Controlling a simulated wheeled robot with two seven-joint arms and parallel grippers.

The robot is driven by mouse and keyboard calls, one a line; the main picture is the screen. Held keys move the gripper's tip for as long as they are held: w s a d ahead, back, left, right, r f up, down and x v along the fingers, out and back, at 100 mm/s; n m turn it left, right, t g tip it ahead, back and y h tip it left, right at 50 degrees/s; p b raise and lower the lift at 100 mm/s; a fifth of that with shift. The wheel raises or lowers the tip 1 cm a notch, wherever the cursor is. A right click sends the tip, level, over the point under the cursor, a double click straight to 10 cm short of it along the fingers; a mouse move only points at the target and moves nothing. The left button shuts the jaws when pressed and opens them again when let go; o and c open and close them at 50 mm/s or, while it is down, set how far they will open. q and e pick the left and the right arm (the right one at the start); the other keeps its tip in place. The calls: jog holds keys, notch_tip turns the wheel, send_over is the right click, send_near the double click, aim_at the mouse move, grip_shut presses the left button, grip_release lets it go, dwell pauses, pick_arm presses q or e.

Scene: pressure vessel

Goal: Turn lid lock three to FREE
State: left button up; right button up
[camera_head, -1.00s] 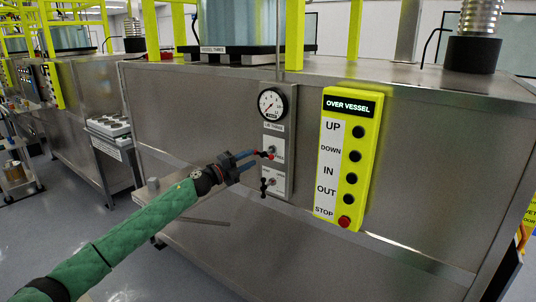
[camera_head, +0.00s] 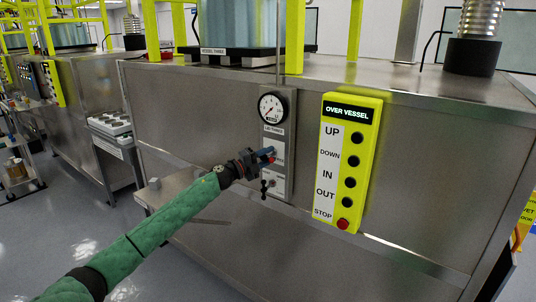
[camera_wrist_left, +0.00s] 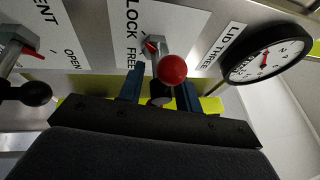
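The lid lock three lever with a red ball knob (camera_wrist_left: 172,69) is on a small panel under the gauge. In the left wrist view it sticks out from a white plate (camera_wrist_left: 130,30) reading "LOCK" and "FREE". A small red pointer sits at its pivot; which word it marks I cannot tell. My left gripper (camera_head: 267,156) is at this lever, and its fingers largely cover it in the head view. In the left wrist view its blue fingers (camera_wrist_left: 160,92) are apart, with the knob between and just beyond them. Firm contact is not visible. My right gripper is not in view.
Just below is a vent lever with a black ball knob (camera_wrist_left: 37,93). The round gauge (camera_head: 273,108) is above, marked "LID THREE" in the wrist view. A yellow "OVER VESSEL" button box (camera_head: 347,162) stands to the right. The steel vessel front (camera_head: 190,115) surrounds the panel.

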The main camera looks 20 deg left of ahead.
pick_arm(q)
jog(key=shift+w, duration=0.1)
jog(key=shift+c, duration=0.4)
grip_shut()
